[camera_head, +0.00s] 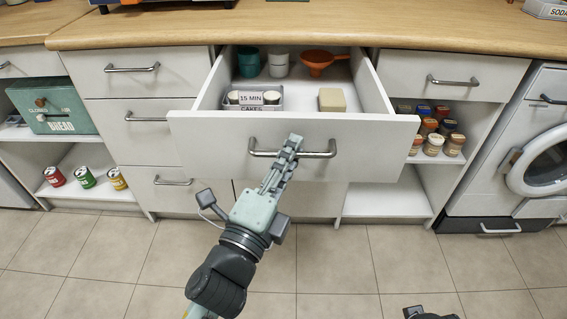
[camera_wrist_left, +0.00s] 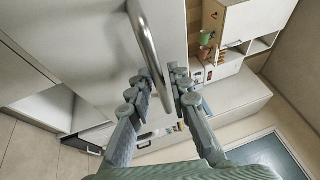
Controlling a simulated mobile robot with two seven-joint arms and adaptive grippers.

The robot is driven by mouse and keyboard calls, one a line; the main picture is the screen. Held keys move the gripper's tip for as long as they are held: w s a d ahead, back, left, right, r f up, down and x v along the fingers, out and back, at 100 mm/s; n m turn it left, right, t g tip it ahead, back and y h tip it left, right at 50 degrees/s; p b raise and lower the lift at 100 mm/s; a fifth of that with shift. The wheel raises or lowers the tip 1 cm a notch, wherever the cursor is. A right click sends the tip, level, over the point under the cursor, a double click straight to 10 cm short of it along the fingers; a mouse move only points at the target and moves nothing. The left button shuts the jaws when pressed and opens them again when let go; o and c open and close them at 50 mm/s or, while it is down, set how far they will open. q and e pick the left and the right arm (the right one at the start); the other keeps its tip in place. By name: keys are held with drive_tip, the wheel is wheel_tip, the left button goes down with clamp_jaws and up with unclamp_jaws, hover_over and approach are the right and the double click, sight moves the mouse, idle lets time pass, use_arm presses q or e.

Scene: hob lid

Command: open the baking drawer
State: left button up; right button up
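The baking drawer (camera_head: 205,130) is the wide white top drawer in the middle of the cabinet row. It stands pulled out, with its inside showing. Its metal bar handle (camera_head: 318,154) runs across the front, and the bar also shows in the left wrist view (camera_wrist_left: 147,40). My left gripper (camera_head: 293,142) is at the middle of this handle. In the left wrist view its two fingers lie close on either side of the bar and look closed on it.
In the drawer are a teal cup (camera_head: 248,62), white cups (camera_head: 278,65), an orange funnel (camera_head: 318,62), a labelled box (camera_head: 258,110) and a beige block (camera_head: 332,100). Open shelves with cans (camera_head: 87,177) and jars (camera_head: 433,144) flank it. The tiled floor (camera_head: 345,260) is clear.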

use_arm(q)
drive_tip(key=v, duration=1.2)
idle(0.3)
